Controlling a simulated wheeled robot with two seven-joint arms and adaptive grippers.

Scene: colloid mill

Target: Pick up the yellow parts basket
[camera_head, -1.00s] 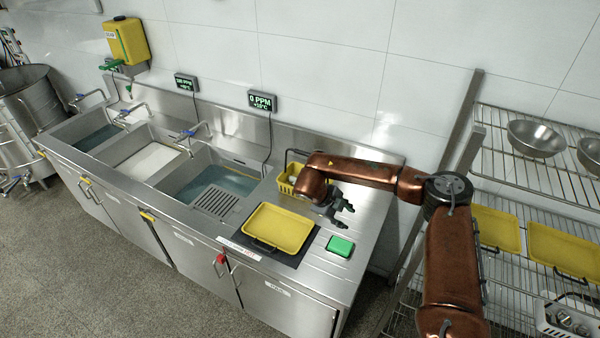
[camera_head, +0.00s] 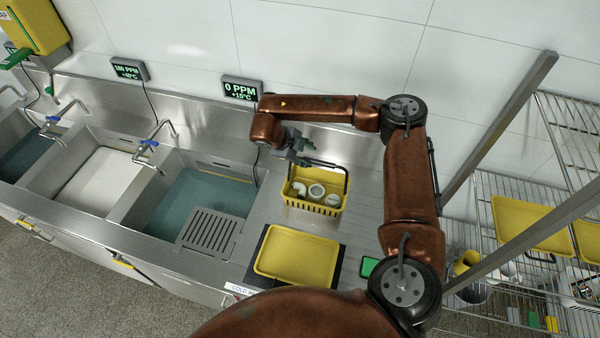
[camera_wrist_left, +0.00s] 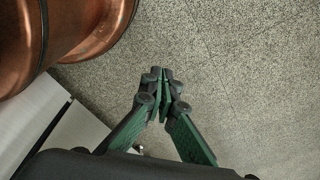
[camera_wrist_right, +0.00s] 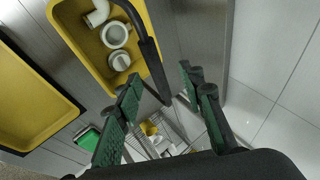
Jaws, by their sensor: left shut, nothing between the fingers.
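The yellow parts basket (camera_head: 312,203) stands on the steel counter to the right of the sinks. It holds several white fittings, and its dark handle (camera_head: 322,163) stands up over it. My right gripper (camera_head: 301,152) is above the basket's back left side, near the handle. In the right wrist view the fingers of my right gripper (camera_wrist_right: 160,80) are spread apart, with the basket (camera_wrist_right: 90,52) and its handle (camera_wrist_right: 142,40) ahead of them. My left gripper (camera_wrist_left: 163,75) is shut and empty over the floor in the left wrist view.
A yellow tray (camera_head: 297,256) lies on a dark mat in front of the basket. A green block (camera_head: 369,267) sits beside it. Sinks with water (camera_head: 200,195) are to the left. A wire rack (camera_head: 490,190) with trays stands at the right.

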